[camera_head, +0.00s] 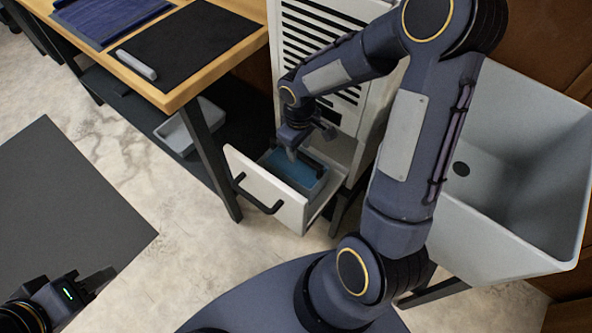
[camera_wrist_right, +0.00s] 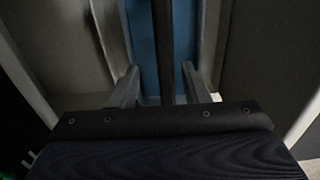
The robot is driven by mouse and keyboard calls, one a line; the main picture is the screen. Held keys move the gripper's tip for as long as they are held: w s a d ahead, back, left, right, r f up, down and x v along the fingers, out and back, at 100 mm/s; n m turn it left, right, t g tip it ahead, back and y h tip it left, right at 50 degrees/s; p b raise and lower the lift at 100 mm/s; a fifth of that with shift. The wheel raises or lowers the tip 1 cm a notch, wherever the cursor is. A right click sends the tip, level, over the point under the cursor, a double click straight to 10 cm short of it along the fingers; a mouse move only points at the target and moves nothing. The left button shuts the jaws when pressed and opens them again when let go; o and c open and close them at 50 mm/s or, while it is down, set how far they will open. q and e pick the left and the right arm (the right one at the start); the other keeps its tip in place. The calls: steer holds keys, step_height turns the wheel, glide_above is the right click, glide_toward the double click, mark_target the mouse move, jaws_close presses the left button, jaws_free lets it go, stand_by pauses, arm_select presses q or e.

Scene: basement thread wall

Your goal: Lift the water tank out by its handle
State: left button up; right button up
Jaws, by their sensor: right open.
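The water tank (camera_head: 309,172) sits in the pulled-out white drawer (camera_head: 262,186) at the bottom of the vented cabinet, with blue showing inside it. My right gripper (camera_head: 291,152) points down over the tank and partly hides it. In the right wrist view, the two fingers of my right gripper (camera_wrist_right: 160,85) are apart. A dark bar, seemingly the tank's handle (camera_wrist_right: 163,45), runs between them over the blue (camera_wrist_right: 145,40). I cannot tell whether the fingers touch it. My left gripper (camera_head: 98,283) is low at the left, far from the tank; its opening is unclear.
The white cabinet (camera_head: 375,100) rises behind the drawer, whose front has a black handle (camera_head: 258,201). A grey sink (camera_head: 500,225) stands to the right. A wooden table (camera_head: 215,55) with a dark mat (camera_head: 190,45) is at the upper left. Open floor (camera_head: 190,265) lies left of the drawer.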

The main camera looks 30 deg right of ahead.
steer(key=f, duration=0.2)
steer(key=a+f+b, duration=0.1)
steer(key=f, duration=0.1)
steer(key=shift+b, duration=0.3)
steer(key=shift+w+d+f, duration=0.1)
steer(key=shift+f, duration=0.3)
jaws_close()
steer(key=shift+r, duration=0.1)
